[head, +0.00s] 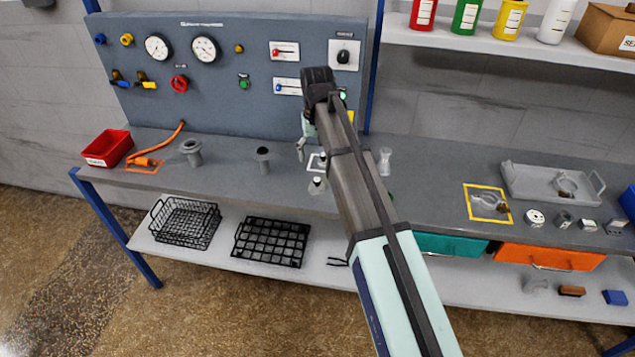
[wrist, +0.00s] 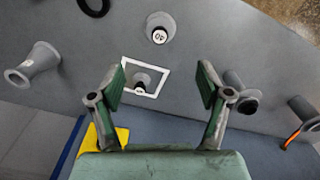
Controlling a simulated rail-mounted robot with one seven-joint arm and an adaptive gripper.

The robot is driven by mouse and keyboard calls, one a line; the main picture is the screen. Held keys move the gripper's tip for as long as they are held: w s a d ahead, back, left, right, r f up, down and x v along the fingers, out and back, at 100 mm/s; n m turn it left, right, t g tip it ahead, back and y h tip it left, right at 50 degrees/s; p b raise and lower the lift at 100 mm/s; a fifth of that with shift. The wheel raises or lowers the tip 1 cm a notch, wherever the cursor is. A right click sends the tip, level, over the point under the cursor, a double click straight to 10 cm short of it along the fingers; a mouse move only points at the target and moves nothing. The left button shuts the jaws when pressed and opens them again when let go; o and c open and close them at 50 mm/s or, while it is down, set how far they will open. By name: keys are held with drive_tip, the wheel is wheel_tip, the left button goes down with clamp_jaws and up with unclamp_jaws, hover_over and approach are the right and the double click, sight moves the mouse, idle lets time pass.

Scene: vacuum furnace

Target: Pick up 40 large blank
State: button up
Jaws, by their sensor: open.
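A grey flanged blank (wrist: 159,28) with a white label that reads 40, upside down, stands on the bench at the top of the wrist view. It appears in the head view as the small piece (head: 317,186) close to the bench's front edge. A smaller piece with a white label (wrist: 142,80) stands inside a white square outline (wrist: 124,73). My gripper (wrist: 161,75) is open and empty above the bench, its green-padded fingers spread either side of the outlined piece in the picture. The 40 blank is beyond the fingertips. In the head view my arm hides most of the gripper.
Two flanged fittings (head: 190,150) (head: 263,158) stand to the left, and a pale one (head: 385,160) to the right. A gauge panel (head: 225,65) rises behind. A red bin (head: 107,147) and orange hose (head: 150,161) are far left. A grey tray (head: 520,190) is right.

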sight(317, 180)
wheel_tip(317, 180, down, 6)
drive_tip(key=shift+r+p, duration=0.1)
drive_tip(key=shift+p, duration=0.45)
drive_tip(key=shift+s+f+p, duration=0.15)
drive_tip(key=shift+f+p, duration=0.85)
drive_tip(key=shift+f, duration=1.6)
drive_tip(key=c, duration=1.3)
